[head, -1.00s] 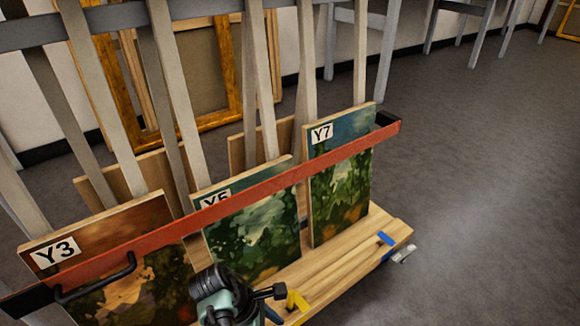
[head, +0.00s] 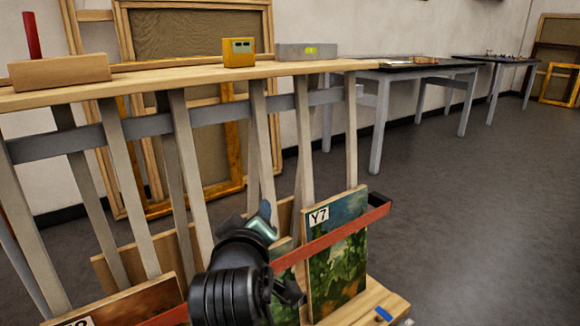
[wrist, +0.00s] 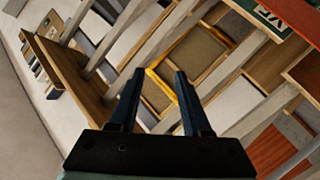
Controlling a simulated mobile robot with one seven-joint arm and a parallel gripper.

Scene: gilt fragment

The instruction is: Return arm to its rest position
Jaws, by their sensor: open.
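My gripper (wrist: 160,88) shows in the wrist view with its two dark fingers apart and nothing between them. In the head view my arm rises at the lower middle, in front of the painting rack, and the fingertips cannot be made out clearly. A painting labelled Y7 (head: 338,265) stands upright in the rack behind a red bar (head: 325,240). Another painting (head: 140,302) is partly cut off at the lower left. A third painting is mostly hidden behind my arm.
The rack's wooden top (head: 190,80) carries a yellow device (head: 239,53), a grey box (head: 306,52) and a wooden block (head: 58,72). Slanted slats stand close to my arm. Dark-topped tables (head: 420,70) stand along the wall. The floor (head: 470,230) at right is clear.

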